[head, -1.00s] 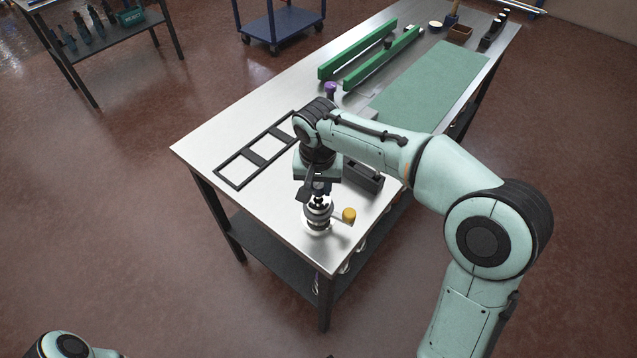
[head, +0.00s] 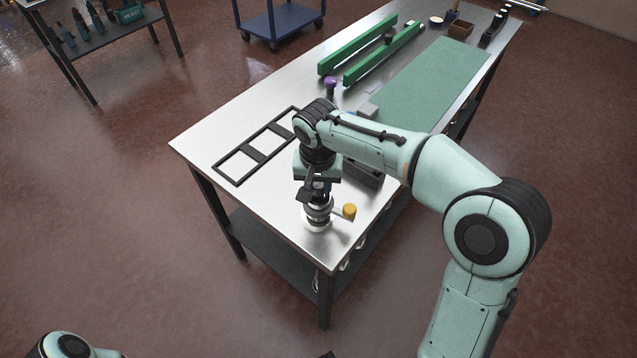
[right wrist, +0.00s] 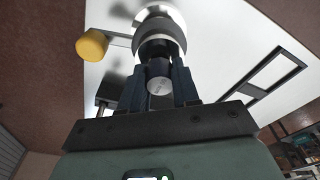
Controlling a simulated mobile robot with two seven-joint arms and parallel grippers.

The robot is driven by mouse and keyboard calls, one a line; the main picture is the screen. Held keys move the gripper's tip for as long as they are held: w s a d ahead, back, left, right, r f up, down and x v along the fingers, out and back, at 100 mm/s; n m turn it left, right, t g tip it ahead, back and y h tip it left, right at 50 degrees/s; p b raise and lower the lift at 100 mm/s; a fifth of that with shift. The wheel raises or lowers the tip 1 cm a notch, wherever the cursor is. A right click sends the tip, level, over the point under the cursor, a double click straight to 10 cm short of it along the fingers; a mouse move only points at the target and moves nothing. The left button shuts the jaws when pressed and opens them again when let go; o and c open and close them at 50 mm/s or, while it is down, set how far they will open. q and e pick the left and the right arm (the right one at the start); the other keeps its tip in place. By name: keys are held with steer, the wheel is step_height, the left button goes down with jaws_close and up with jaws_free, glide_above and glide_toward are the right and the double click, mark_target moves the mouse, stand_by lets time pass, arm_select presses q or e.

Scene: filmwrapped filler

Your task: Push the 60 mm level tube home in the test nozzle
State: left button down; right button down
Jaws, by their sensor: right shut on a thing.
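The test nozzle (head: 318,212), a metal fitting with a pale round base, stands upright near the front corner of the steel bench. In the right wrist view its grey collar (right wrist: 158,35) lies just beyond the fingertips. My right gripper (head: 319,190) points down over it. It is shut on the level tube (right wrist: 158,82), whose grey end face shows between the dark fingers. The tube is in line with the nozzle. The fingers hide its far end, so I cannot tell how deep it sits. My left gripper is out of view.
A yellow knob (head: 349,211) sits right beside the nozzle. A dark block (head: 365,173) stands behind the gripper. A black frame (head: 240,160) lies flat to the left. Green rails (head: 380,55) and a green mat (head: 430,85) lie farther back.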

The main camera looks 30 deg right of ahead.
steer(key=c, duration=0.8)
jaws_free()
steer(key=shift+o, duration=0.2)
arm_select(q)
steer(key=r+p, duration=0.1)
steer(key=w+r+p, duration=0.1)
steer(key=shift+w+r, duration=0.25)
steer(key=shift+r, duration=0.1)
arm_select(e)
step_height(320, 180, up, 13)
steer(key=s, duration=0.1)
steer(key=shift+s+a, duration=0.15)
steer(key=shift+a, duration=0.3)
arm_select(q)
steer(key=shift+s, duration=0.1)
